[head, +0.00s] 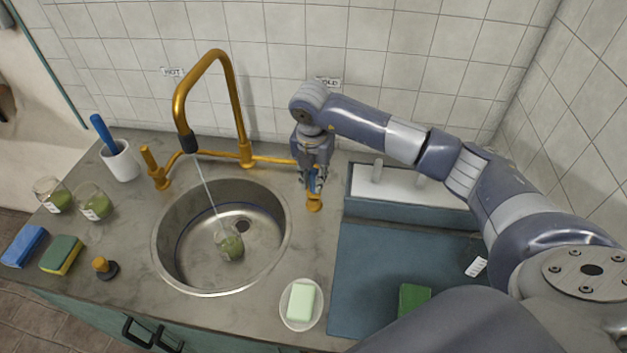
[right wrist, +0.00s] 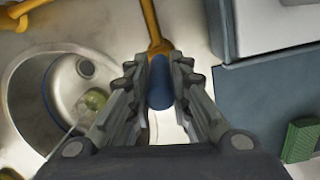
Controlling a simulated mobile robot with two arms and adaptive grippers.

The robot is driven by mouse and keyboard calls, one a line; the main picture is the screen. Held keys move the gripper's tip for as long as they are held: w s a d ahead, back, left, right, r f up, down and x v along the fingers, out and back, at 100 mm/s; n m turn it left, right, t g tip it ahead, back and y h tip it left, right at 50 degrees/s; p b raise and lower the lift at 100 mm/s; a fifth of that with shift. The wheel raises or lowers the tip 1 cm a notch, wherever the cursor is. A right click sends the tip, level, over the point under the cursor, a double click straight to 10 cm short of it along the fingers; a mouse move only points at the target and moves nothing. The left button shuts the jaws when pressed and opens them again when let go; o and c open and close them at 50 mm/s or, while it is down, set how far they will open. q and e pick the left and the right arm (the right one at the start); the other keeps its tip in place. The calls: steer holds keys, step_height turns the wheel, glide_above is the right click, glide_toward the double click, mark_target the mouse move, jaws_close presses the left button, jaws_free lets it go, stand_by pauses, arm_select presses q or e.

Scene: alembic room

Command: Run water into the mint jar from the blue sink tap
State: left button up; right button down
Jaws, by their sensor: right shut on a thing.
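The mint jar (head: 229,244), glass with green contents, sits on the bottom of the round steel sink (head: 165,254). A thin stream of water runs from the brass tap spout (head: 186,141) down to the jar. My right gripper (head: 313,180) is shut on the blue tap handle (right wrist: 160,82) at the right end of the brass tap. The blue handle shows between its fingers in the right wrist view, where the jar (right wrist: 95,99) is partly hidden by a finger. My left gripper is not in view.
Two similar jars (head: 96,206) with green contents stand at the left, near a white cup (head: 121,163) with a blue brush, a blue sponge (head: 24,245) and a green-yellow sponge (head: 62,254). A soap dish (head: 301,322) is in front of the sink. A blue-grey board (head: 375,265) lies right.

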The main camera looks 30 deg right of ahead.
steer(key=shift+s+a+t+h+b, duration=0.2)
steer(key=shift+s+t+h+b, duration=0.1)
steer(key=shift+t+b, duration=0.1)
steer(key=c, duration=1.4)
jaws_free()
steer(key=shift+w, duration=0.1)
steer(key=shift+c, duration=0.2)
steer(key=v, duration=1.2)
